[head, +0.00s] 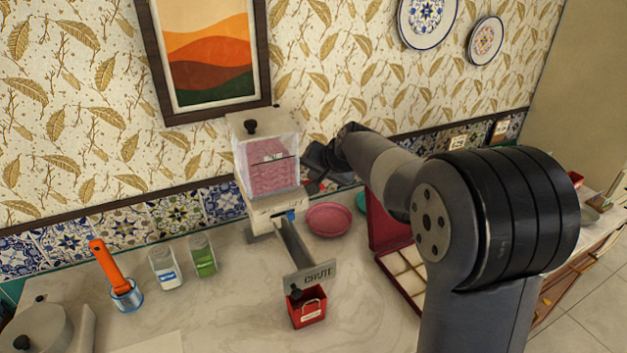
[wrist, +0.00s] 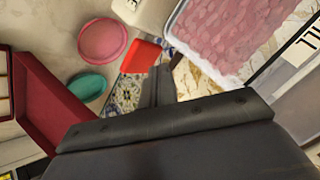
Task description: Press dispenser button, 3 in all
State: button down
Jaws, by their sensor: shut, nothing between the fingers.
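The dispenser (head: 268,165) stands against the back wall. It has a clear hopper of pink pieces, a black knob on the lid and a sloping chute marked CHUTE (head: 311,277). A small blue part (head: 291,215) shows on its front; I cannot tell whether it is the button. A small red caddy (head: 307,306) stands below the chute's end. My gripper (head: 318,178) is shut and empty, just right of the hopper. In the wrist view, its fingers (wrist: 161,86) point toward a flat red-orange piece (wrist: 142,56) beside the dispenser. I cannot tell whether they touch it.
A pink bowl (head: 329,219) and a teal bowl (wrist: 87,86) lie right of the dispenser. An open red box (head: 403,283) with compartments stands further right. The left front counter is partly clear.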

jog(key=shift+r, duration=0.15)
jog(key=shift+r+p, duration=1.9)
jog(key=shift+r, duration=0.6)
dwell(0.9)
notch_tip(320, 180, up, 4)
jog(key=p, duration=0.3)
jog(key=shift+f+p, duration=0.1)
jog(key=shift+p, duration=0.2)
jog(key=shift+f, duration=0.15)
notch_tip(320, 180, down, 9)
jog(key=b, duration=0.7)
jog(key=shift+r, duration=0.2)
dwell(1.4)
jog(key=shift+f+b, duration=0.4)
jog(key=shift+b, duration=0.05)
